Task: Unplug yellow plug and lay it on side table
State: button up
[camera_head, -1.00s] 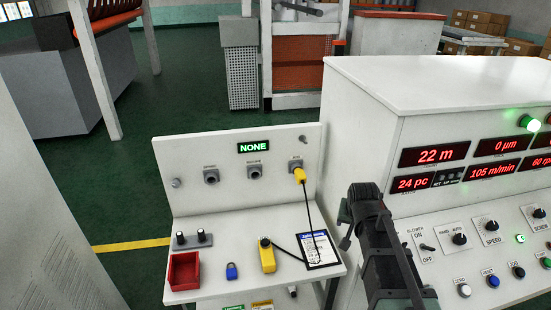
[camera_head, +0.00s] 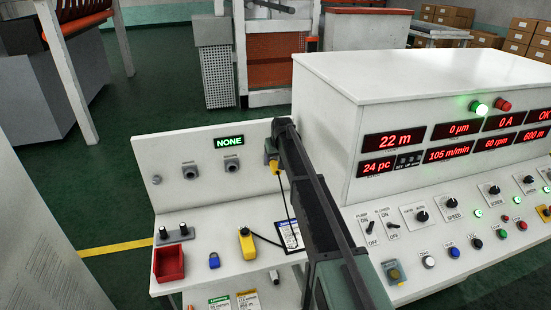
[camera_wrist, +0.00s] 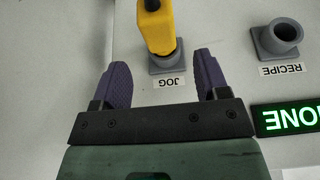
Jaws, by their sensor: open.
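The yellow plug (camera_wrist: 157,28) sits in the grey socket (camera_wrist: 168,62) labelled JOG, seen upside down in the wrist view. In the head view the plug (camera_head: 274,167) shows just under my arm, with its black cord hanging down to the table. My gripper (camera_wrist: 159,76) is open, one finger to each side of the JOG socket in the picture, and nothing is between the fingertips. In the head view my gripper (camera_head: 277,140) is at the panel's right end and partly covers the plug and socket. The white side table (camera_head: 205,250) is below the panel.
The RECIPE socket (camera_wrist: 282,37) is empty, next to the JOG socket. A red bin (camera_head: 168,265), a blue padlock (camera_head: 214,261), a yellow pendant (camera_head: 246,243) and a card (camera_head: 289,236) are on the table. The control console (camera_head: 430,110) stands close on the right.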

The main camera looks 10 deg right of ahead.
aim_at(275, 163)
jog(key=b+x, duration=0.4)
jog(key=x, duration=0.2)
jog(key=shift+f, duration=0.1)
jog(key=shift+a, duration=0.1)
jog(key=shift+c, duration=0.5)
jog(key=c, duration=1)
jog(key=shift+s+d, duration=0.2)
jog(key=shift+s, duration=1.3)
jog(key=shift+s+d, duration=0.1)
jog(key=shift+s, duration=0.95)
